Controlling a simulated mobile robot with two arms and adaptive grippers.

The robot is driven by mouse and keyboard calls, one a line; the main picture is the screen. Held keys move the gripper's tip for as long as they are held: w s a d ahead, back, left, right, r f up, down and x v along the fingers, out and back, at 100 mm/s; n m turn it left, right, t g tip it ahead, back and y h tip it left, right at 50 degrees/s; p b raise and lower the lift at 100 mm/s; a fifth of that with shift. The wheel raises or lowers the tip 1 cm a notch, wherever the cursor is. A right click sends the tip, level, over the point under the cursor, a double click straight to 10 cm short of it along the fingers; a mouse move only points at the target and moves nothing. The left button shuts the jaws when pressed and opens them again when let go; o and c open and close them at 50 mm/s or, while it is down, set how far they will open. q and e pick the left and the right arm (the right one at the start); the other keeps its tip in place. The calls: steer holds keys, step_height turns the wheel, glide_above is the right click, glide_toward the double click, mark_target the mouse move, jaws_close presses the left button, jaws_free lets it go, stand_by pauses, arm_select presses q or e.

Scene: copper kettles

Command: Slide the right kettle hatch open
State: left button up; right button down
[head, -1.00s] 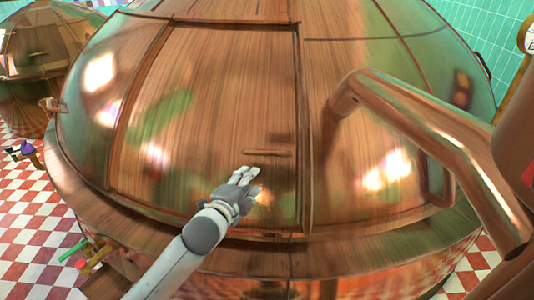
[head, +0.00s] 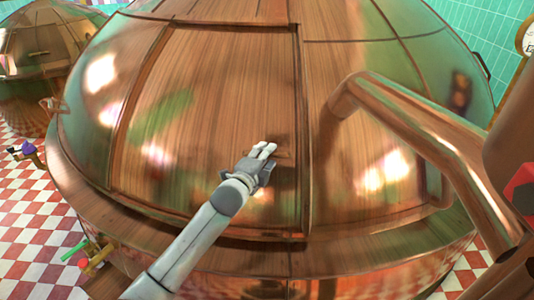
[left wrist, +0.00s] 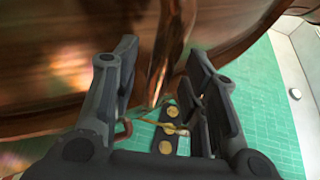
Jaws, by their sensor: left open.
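The large copper kettle (head: 350,210) fills most of the head view. Its hatch (head: 215,90) is a broad copper panel on the domed front, with a raised frame edge along its right side. The hatch's small horizontal handle (head: 287,160) is low near that edge, mostly hidden behind my left gripper. My left gripper (head: 265,151) is at the handle; whether it touches is unclear. In the left wrist view my left gripper (left wrist: 160,75) has its fingers apart, with a narrow copper piece (left wrist: 172,45) beyond and between them. My right gripper is not seen.
A thick copper pipe (head: 415,115) bends across the right side of the kettle. Another copper kettle (head: 35,50) stands at the far left. Valves with coloured handles (head: 90,258) are at the lower left, over a red and white checkered floor (head: 35,215).

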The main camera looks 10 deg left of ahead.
arm_select(q)
steer(key=shift+w+d+f, duration=0.1)
steer(key=shift+w+d, duration=0.05)
steer(key=shift+w, duration=0.5)
steer(key=shift+c, duration=0.5)
jaws_close()
